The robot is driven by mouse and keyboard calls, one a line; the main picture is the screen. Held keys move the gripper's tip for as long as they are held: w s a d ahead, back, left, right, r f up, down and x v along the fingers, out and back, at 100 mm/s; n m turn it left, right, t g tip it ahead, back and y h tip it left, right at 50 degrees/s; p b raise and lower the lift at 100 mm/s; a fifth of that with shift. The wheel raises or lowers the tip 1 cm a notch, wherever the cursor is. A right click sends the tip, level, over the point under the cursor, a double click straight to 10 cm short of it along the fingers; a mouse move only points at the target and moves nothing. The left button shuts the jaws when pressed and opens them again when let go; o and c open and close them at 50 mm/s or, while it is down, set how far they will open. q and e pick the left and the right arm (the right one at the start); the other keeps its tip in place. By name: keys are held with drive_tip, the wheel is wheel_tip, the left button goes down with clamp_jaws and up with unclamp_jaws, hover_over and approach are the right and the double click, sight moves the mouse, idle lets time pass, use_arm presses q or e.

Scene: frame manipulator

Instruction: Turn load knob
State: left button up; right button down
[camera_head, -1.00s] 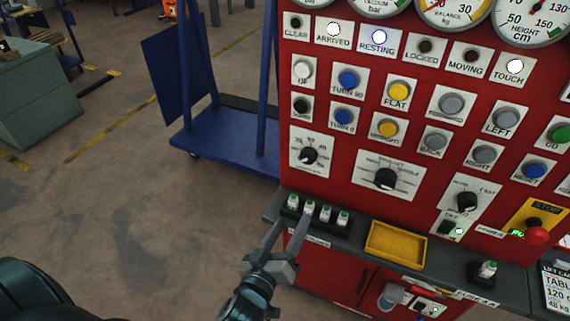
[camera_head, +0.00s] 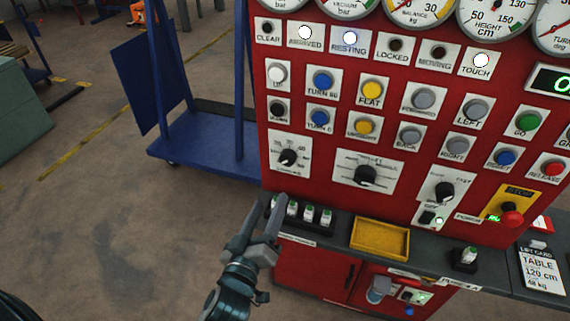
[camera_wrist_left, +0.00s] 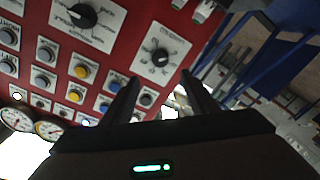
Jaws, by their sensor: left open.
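Three black rotary knobs sit low on the red panel (camera_head: 310,185): a left knob (camera_head: 289,157) on a small white dial plate, a middle knob (camera_head: 365,175) on a wide plate, and a right knob (camera_head: 444,191) marked with "FAST". I cannot read which is labelled load. My left gripper (camera_head: 267,198) is open and empty, below and left of the left knob, apart from the panel. In the left wrist view the open fingers (camera_wrist_left: 159,80) point toward the panel, with the left knob (camera_wrist_left: 160,57) ahead between them. My right gripper is out of view.
A red stop button (camera_head: 512,218) is at right. A blue cart (camera_head: 205,150) stands left of the panel; floor beside it is clear.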

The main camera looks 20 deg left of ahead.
sight(287, 162)
use_arm(q)
drive_tip(key=w+p, duration=0.4)
drive_tip(key=w, duration=0.9)
drive_tip(key=shift+w+a, duration=0.15)
drive_tip(key=shift+w, duration=0.7)
drive_tip(key=shift+c, duration=0.3)
drive_tip(key=c, duration=1)
